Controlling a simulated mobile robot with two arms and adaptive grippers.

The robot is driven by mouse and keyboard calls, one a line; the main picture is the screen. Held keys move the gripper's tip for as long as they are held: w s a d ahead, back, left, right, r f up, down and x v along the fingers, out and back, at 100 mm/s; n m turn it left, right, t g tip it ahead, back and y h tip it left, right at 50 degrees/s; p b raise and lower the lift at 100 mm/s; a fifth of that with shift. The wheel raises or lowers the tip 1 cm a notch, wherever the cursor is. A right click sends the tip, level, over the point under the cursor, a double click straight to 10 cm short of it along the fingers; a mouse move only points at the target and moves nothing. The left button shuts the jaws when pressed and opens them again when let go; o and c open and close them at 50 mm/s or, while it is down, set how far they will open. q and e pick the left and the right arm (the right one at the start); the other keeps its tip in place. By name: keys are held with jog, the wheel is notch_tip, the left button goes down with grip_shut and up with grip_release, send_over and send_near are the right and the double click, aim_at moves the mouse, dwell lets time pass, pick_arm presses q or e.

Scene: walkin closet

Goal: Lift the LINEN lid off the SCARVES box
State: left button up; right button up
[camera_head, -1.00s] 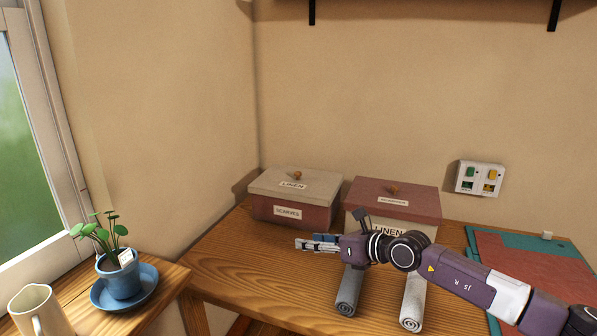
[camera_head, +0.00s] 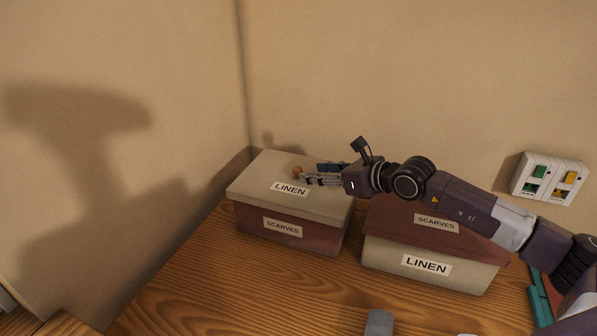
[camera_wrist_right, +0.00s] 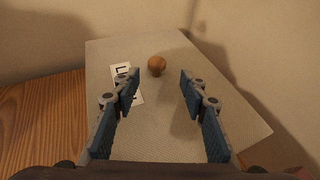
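The light LINEN lid (camera_head: 252,190) sits on the reddish-brown SCARVES box (camera_head: 310,240) at the left of the table. The lid has a round wooden knob (camera_head: 297,172) on top. My right gripper (camera_head: 312,173) is open just above the lid, its fingertips close to the knob. In the right wrist view the knob (camera_wrist_right: 157,65) shows a little beyond the blue-padded fingers (camera_wrist_right: 158,80), left of the middle between them, with nothing held. The lid (camera_wrist_right: 200,140) fills most of that view. My left gripper is not in view.
A light LINEN box (camera_head: 385,252) with a reddish SCARVES lid (camera_head: 400,218) stands close on the right, under my right arm. A switch panel (camera_head: 550,178) is on the back wall. The wooden table (camera_head: 215,290) is clear in front of the left box.

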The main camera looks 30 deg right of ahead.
aim_at(300, 169)
jog(key=shift+w+a, duration=0.55)
jog(key=x, duration=0.1)
jog(key=p+x, duration=0.1)
jog(key=x, duration=0.1)
jog(key=p+x, duration=0.1)
jog(key=shift+w+a+r, duration=0.1)
jog(key=shift+w+r, duration=0.05)
jog(key=shift+w, duration=0.25)
jog(key=shift+w+a+f, duration=0.1)
jog(key=shift+w+f, duration=0.15)
jog(key=shift+w, duration=0.05)
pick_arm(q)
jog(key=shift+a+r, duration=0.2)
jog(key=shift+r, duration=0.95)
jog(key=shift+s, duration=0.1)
pick_arm(e)
jog(key=shift+c, duration=0.9)
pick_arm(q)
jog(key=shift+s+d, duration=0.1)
pick_arm(e)
grip_shut()
